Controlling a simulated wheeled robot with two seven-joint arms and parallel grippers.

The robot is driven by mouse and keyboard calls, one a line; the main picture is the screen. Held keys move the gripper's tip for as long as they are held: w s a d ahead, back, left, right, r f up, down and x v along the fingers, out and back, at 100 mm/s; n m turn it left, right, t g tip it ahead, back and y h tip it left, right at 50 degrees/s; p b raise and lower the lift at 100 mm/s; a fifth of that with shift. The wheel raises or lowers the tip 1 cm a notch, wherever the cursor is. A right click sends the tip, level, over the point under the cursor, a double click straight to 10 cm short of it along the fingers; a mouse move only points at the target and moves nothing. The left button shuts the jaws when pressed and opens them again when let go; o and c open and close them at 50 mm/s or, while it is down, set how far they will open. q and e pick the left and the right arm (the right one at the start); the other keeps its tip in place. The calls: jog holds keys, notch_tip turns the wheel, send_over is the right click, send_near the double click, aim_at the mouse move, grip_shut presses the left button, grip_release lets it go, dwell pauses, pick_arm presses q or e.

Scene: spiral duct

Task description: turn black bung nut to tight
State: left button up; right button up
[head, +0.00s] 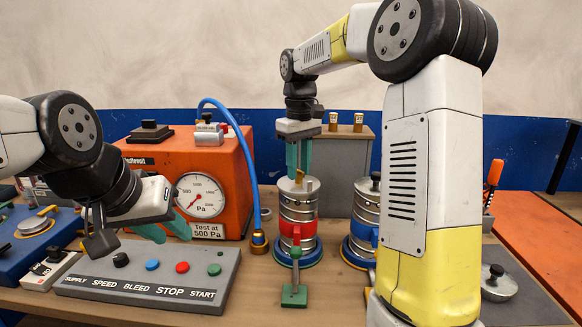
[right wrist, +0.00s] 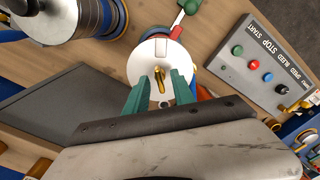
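A black knob (head: 375,180) tops the blue-banded metal cylinder (head: 364,215), partly hidden by my right arm. Another black knob (head: 496,270) sits on a loose metal disc (head: 498,287) at the right; I cannot tell which is the black bung nut. My right gripper (head: 299,172) points down over the red-banded cylinder (head: 297,215). Its green fingers (right wrist: 160,92) are apart on either side of a brass upright piece (right wrist: 160,76) on the pale lid (right wrist: 146,62); I see no contact. My left gripper (head: 166,230) is open and empty above the control panel's back edge.
The control panel (head: 150,291) lies at the front left. An orange pump box with a gauge (head: 201,195) stands behind it, with a blue hose (head: 252,165). A green-handled clamp (head: 294,290) projects in front of the red-banded cylinder. A grey box (head: 340,165) stands behind.

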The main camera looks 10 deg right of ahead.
grip_shut()
jog(key=shift+m, duration=0.4)
jog(key=m, duration=0.3)
jog(key=shift+m, duration=0.4)
jog(key=m, duration=0.4)
jog(key=shift+m, duration=0.3)
jog(key=m, duration=0.4)
jog(key=shift+m, duration=2.1)
